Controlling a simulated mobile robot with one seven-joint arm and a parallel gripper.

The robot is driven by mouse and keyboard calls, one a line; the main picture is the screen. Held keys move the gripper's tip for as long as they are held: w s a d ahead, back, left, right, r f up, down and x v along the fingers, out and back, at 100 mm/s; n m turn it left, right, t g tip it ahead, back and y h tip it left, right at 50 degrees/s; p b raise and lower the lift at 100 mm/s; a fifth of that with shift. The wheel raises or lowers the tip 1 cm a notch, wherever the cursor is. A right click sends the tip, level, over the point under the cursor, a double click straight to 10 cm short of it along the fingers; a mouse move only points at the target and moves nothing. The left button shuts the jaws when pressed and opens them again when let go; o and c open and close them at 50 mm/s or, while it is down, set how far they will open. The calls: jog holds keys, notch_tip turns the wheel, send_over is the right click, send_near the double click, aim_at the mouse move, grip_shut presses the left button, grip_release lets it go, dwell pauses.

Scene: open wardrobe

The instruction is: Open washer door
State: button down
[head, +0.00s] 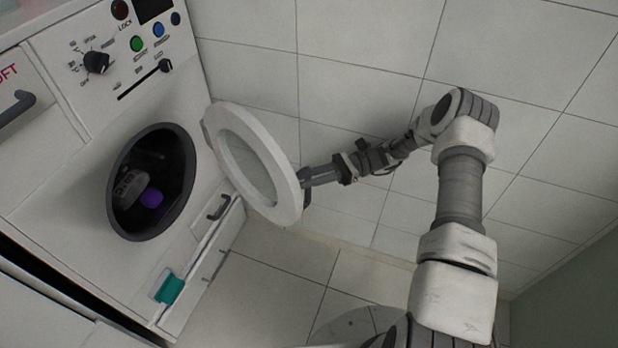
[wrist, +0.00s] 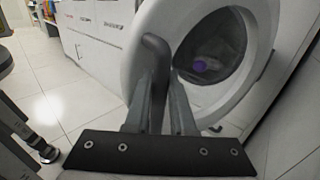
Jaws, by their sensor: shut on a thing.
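The white washer (head: 85,180) stands at the left in the head view. Its round white door (head: 287,195) is swung wide open, away from the dark drum opening (head: 125,205). A purple item (head: 151,197) and a grey item (head: 128,188) lie inside the drum. My gripper (head: 306,183) is at the door's right rim, shut on the dark door handle. In the wrist view, the gripper fingers (wrist: 160,105) close around the door handle (wrist: 156,52), with the white door (wrist: 150,30) just beyond. The exact finger contact is partly hidden.
A control panel with a black knob (head: 96,62) and coloured buttons is above the drum. A teal item (head: 169,289) hangs at the washer's lower front. A tiled wall (head: 350,60) stands behind the door and arm. Tiled floor (head: 270,295) shows below the door.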

jog(key=shift+w, duration=0.1)
jog(key=c, duration=0.8)
grip_release()
jog(key=shift+o, duration=0.2)
jog(key=shift+a, duration=0.1)
